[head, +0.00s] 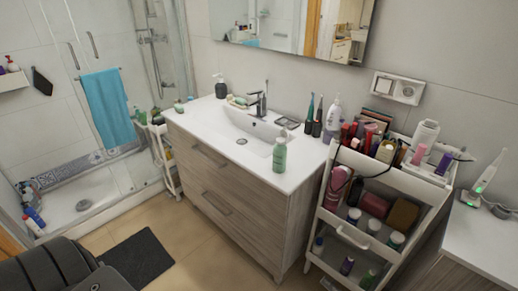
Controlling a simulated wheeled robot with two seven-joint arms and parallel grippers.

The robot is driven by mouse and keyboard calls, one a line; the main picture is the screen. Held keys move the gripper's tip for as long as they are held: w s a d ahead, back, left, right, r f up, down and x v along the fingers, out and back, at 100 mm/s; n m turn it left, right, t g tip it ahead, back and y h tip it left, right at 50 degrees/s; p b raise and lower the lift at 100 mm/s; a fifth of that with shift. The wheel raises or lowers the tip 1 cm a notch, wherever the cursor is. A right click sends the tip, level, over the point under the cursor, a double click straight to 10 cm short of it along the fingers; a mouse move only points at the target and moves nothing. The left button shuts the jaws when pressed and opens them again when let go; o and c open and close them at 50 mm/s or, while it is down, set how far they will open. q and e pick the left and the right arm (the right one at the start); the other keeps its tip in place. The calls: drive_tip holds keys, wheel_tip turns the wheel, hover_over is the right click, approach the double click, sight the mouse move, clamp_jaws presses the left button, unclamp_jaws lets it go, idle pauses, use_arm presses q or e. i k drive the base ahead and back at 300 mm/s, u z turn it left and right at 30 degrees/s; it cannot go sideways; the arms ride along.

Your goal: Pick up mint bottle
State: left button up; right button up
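A mint-green bottle (280,154) with a white pale top stands upright on the white vanity counter (308,155), near its front right edge, just right of the sink basin (247,132). Nothing covers it from this view. Neither my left gripper nor my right gripper shows in the head view, so their states and distances from the bottle are not visible.
A white cart (348,237) packed with cosmetics stands right of the vanity. Electric toothbrushes (314,122) and a white bottle (333,118) stand behind the mint bottle. The faucet (259,101) rises at the sink's back. Counter around the bottle's front is clear.

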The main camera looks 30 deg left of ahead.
sight(280, 154)
drive_tip(key=u, duration=0.85)
